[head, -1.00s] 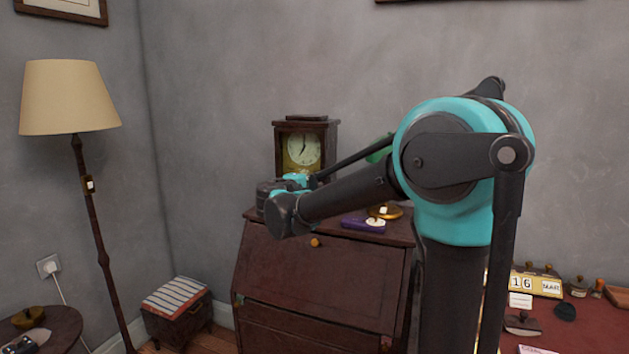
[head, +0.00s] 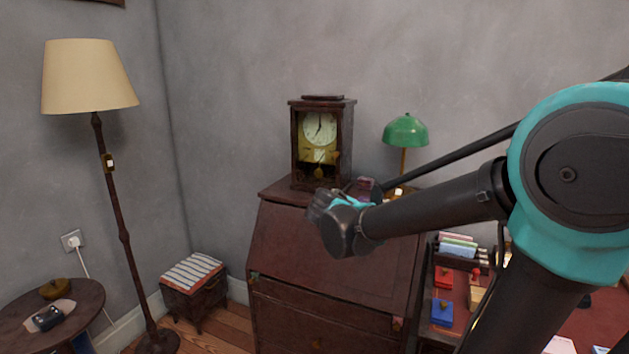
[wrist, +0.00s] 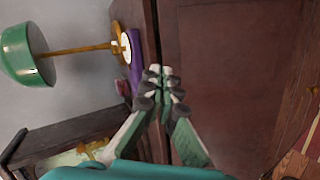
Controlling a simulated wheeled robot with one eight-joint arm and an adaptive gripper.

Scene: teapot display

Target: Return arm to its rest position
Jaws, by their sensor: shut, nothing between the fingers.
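My gripper (wrist: 161,88) shows in the wrist view with its fingertips together and nothing between them. It is in front of the dark wooden bureau (wrist: 225,80). In the head view my arm reaches in from the right, its wrist in front of the bureau's (head: 285,245) top edge. My fingers are hidden there behind the wrist.
A clock (head: 320,140) and a green lamp (head: 405,132) stand on the bureau. The lamp (wrist: 28,55) and a purple object (wrist: 135,75) are close left in the wrist view. A floor lamp (head: 90,78) and striped stool (head: 193,285) stand left. A desk with stamps is at right.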

